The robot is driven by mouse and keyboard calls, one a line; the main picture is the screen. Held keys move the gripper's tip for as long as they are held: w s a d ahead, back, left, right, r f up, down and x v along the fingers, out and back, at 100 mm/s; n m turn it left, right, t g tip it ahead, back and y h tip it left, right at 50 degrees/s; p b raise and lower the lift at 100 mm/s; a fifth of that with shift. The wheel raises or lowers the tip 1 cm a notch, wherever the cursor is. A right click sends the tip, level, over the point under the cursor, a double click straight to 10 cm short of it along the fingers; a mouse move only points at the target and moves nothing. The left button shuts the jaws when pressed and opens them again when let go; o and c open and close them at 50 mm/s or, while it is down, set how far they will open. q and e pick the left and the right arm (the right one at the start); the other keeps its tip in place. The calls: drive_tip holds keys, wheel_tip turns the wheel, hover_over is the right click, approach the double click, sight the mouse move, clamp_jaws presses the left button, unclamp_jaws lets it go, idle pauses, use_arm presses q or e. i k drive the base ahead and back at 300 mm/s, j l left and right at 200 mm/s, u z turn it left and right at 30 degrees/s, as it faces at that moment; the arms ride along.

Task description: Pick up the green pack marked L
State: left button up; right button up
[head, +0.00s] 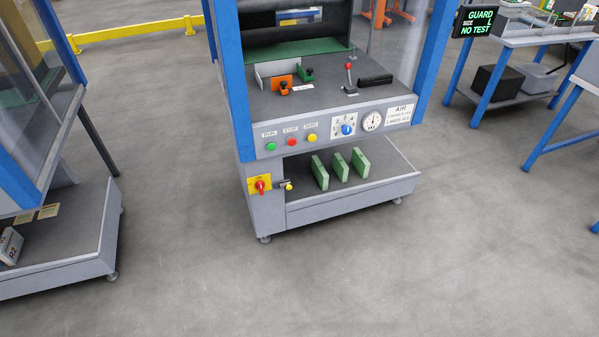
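Three light green packs stand upright side by side on the lower shelf of the middle machine: a left one (320,173), a middle one (340,168) and a right one (360,162). Small gaps separate them. Their markings are too small to read, so I cannot tell which is marked L. The lower shelf (390,179) is grey with a low front lip. Neither of my grippers is in view.
A red switch on a yellow plate (260,185) sits left of the shelf opening. Above are buttons, dials and a worktop (330,98). A display (475,21) reads GUARD, SIZE L, NO TEST. Another machine (60,260) stands left. The floor (350,280) in front is clear.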

sight(321, 176)
drive_tip(key=i+l+u, duration=0.35)
drive_tip(key=l, duration=0.25)
drive_tip(key=i+l+u, duration=0.15)
drive_tip(key=l, duration=0.2)
drive_tip(key=i+l+u, duration=0.2)
drive_tip(key=l, duration=0.15)
